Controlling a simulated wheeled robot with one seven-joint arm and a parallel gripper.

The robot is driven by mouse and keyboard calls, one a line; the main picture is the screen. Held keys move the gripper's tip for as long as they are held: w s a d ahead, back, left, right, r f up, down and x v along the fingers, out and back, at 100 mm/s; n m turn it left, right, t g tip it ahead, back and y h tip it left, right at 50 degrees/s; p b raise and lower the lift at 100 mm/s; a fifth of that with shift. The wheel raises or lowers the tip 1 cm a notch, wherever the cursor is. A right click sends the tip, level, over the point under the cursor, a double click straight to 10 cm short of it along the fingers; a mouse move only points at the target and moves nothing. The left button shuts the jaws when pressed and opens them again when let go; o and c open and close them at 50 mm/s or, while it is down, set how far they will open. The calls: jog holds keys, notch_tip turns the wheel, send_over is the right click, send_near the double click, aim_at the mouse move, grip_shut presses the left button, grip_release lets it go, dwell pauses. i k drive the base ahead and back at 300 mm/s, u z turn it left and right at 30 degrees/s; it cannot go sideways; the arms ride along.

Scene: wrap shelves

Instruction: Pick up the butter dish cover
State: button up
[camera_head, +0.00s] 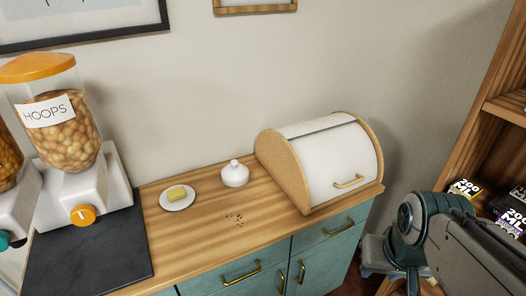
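The butter dish cover is a small white dome with a round knob (235,175). It stands upright on the wooden counter, left of the bread bin. A white plate (168,205) with a yellow piece of butter (177,193) lies to its left, uncovered and apart from it. My arm shows at the lower right, well away from the cover. I cannot make out my gripper's fingers in this view.
A white bread bin with wooden sides (331,157) stands right of the cover. Dispensers, one labelled HOOPS (62,130), stand on a dark mat (90,262) at left. A wooden shelf (487,112) rises at right.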

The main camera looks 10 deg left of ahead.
aim_at(235, 174)
jog(key=u, duration=0.2)
jog(key=i, duration=0.7)
jog(key=u, duration=0.7)
jog(key=i, duration=0.3)
jog(key=u, duration=0.35)
